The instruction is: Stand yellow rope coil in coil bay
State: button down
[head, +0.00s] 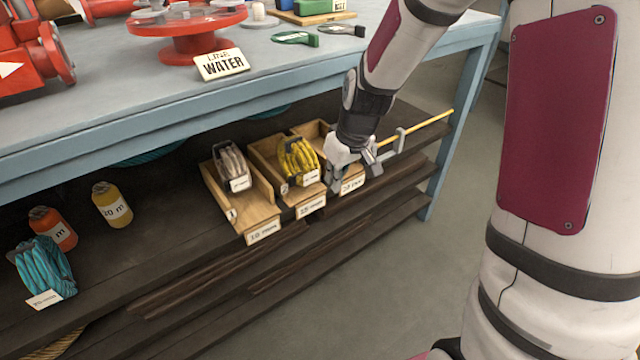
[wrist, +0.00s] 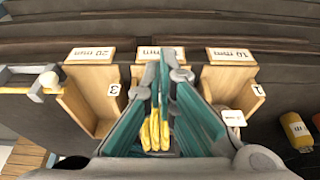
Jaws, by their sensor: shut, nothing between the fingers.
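The yellow rope coil (head: 297,160) stands in the middle wooden bay (head: 309,205) on the lower shelf, with a dark band and white tag. In the wrist view the coil (wrist: 152,135) shows partly between my teal fingers, which hide much of it. My gripper (head: 342,186) is at the front of the bays, right of the coil, and covers part of the right bay. In the wrist view its fingers (wrist: 164,78) converge at the tips near the middle bay's label, shut and empty. The coil looks apart from the fingers; contact is hard to judge.
A grey coil (head: 230,165) stands in the left bay. A teal coil (head: 43,268), an orange bottle-like item (head: 53,228) and a yellow one (head: 112,205) are farther left. A yellow rod on a grey bracket (head: 402,138) is right of the bays. The blue workbench (head: 130,122) overhangs the shelf.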

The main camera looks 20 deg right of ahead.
aim_at(312, 184)
jog(key=w+a+f+b, duration=0.2)
jog(key=w+f+b, duration=0.2)
jog(key=w+f, duration=0.2)
jog(key=shift+s+x, duration=0.2)
jog(key=shift+x, duration=1.15)
jog(key=shift+d, duration=0.1)
jog(key=shift+w+a, duration=0.2)
jog(key=shift+w, duration=0.45)
jog(key=shift+w+a, duration=0.2)
jog(key=shift+w, duration=0.45)
